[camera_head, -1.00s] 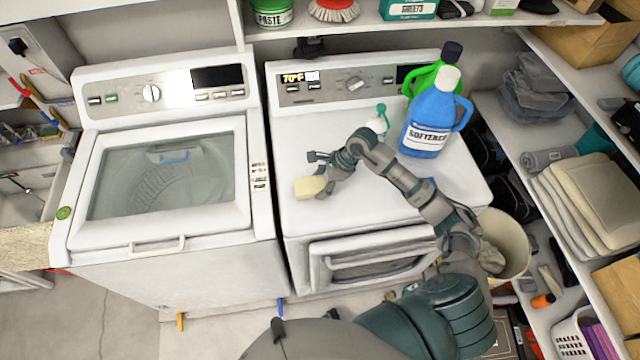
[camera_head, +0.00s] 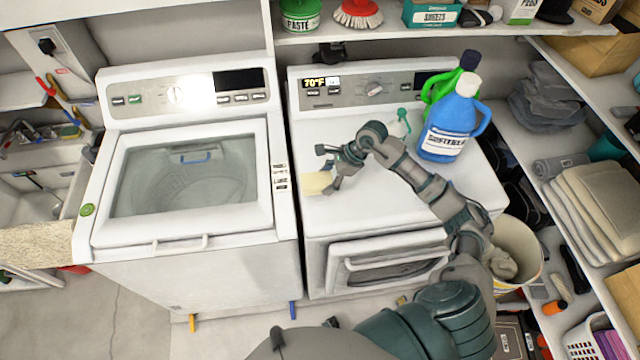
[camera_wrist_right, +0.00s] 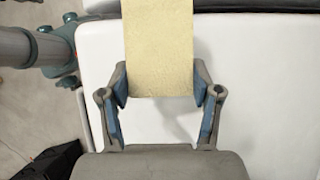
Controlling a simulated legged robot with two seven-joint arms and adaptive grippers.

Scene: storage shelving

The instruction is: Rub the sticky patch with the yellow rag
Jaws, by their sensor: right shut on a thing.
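The yellow rag (camera_head: 318,183) is at the left front part of the white dryer top (camera_head: 375,205). My right gripper (camera_head: 339,168) is shut on its near end. In the right wrist view the rag (camera_wrist_right: 160,45) stretches away from between the blue-padded fingertips of my gripper (camera_wrist_right: 161,88), above or on the white surface; I cannot tell whether it touches. No sticky patch shows on the visible dryer top; the rag and arm cover part of it. My left gripper is not in view.
A blue softener jug (camera_head: 449,128) and a green jug (camera_head: 440,85) stand at the back right of the dryer top. A small white bottle with a green top (camera_head: 399,125) stands behind my forearm. A washer (camera_head: 185,190) is at left, a bucket (camera_head: 520,240) at right.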

